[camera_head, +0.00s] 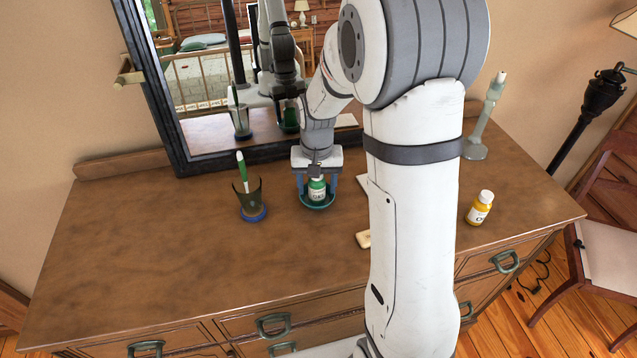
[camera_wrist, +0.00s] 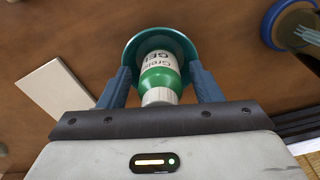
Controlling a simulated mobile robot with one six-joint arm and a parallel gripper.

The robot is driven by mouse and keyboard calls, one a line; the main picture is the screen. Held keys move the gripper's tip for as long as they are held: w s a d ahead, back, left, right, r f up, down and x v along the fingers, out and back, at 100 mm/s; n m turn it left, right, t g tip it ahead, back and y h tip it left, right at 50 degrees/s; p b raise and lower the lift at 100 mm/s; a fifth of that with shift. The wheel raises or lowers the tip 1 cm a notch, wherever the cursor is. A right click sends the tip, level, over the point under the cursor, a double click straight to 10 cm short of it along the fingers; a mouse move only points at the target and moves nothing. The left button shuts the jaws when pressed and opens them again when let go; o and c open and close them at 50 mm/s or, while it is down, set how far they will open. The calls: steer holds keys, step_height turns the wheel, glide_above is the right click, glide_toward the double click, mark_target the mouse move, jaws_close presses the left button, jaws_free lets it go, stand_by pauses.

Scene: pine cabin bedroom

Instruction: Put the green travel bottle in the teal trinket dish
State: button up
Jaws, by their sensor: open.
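The green travel bottle (camera_head: 317,190) has a white label and white cap and stands in the teal trinket dish (camera_head: 318,205) on the dresser top. In the wrist view, the bottle (camera_wrist: 160,75) shows over the teal dish (camera_wrist: 130,52), which surrounds its base. My gripper (camera_head: 317,188) points down over the dish, with one blue finger on each side of the bottle. In the wrist view, my gripper (camera_wrist: 160,82) is open, with small gaps between the fingers and the bottle. The far side of the bottle is hidden.
A cup with a green-handled brush (camera_head: 250,195) stands on a blue base left of the dish. A yellow bottle (camera_head: 479,207) and a glass candlestick (camera_head: 485,125) stand at right. A mirror (camera_head: 250,80) rises behind. The dresser's left side (camera_head: 130,250) is clear.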

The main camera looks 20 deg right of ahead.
step_height(320, 180, up, 12)
steer(key=shift+f+b, duration=0.25)
steer(key=shift+b, duration=0.1)
steer(key=shift+s+r, duration=0.2)
steer(key=shift+r, duration=0.3)
steer(key=s+r+n+t, duration=0.1)
steer(key=s+n+t, duration=0.1)
steer(key=s, duration=1.7)
steer(key=shift+s+d+n+t, duration=0.3)
steer(key=shift+d+t, duration=0.05)
steer(key=shift+t, duration=0.25)
